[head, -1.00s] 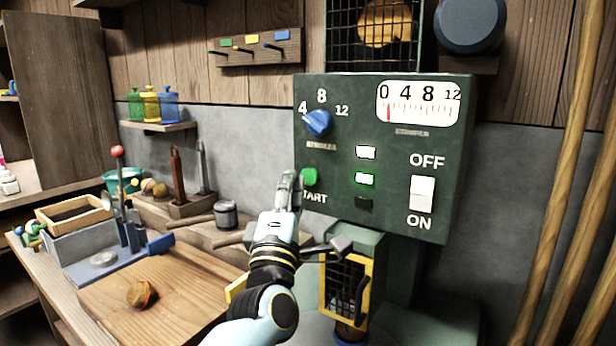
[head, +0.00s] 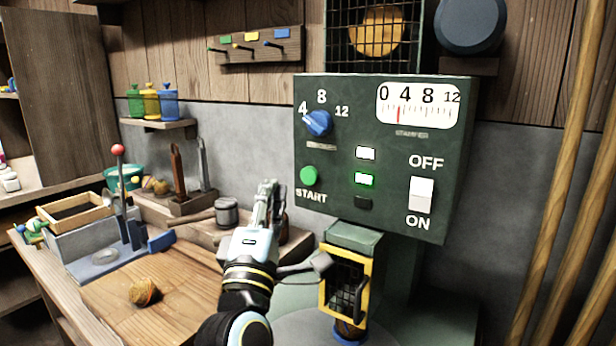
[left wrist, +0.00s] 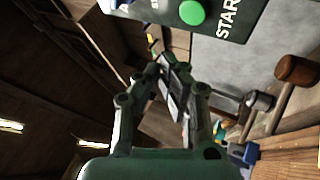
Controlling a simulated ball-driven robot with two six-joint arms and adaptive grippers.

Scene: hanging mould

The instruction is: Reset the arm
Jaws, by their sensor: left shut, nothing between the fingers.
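My left gripper (head: 268,192) is in front of and left of the dark green control panel (head: 340,115), apart from it, with its fingers pointing up and closed on nothing. In the left wrist view my left gripper (left wrist: 172,75) also shows its fingers together. The green START button (head: 309,176) is to the right of and above the fingertips in the head view; it also shows in the left wrist view (left wrist: 192,12). The panel's blue knob (head: 318,123) points towards 4. The white switch (head: 422,194) sits between OFF and ON. My right gripper is out of view.
A yellow-framed cage door (head: 346,287) stands below the panel, right of my left arm. Wooden poles (head: 560,180) stand at right.

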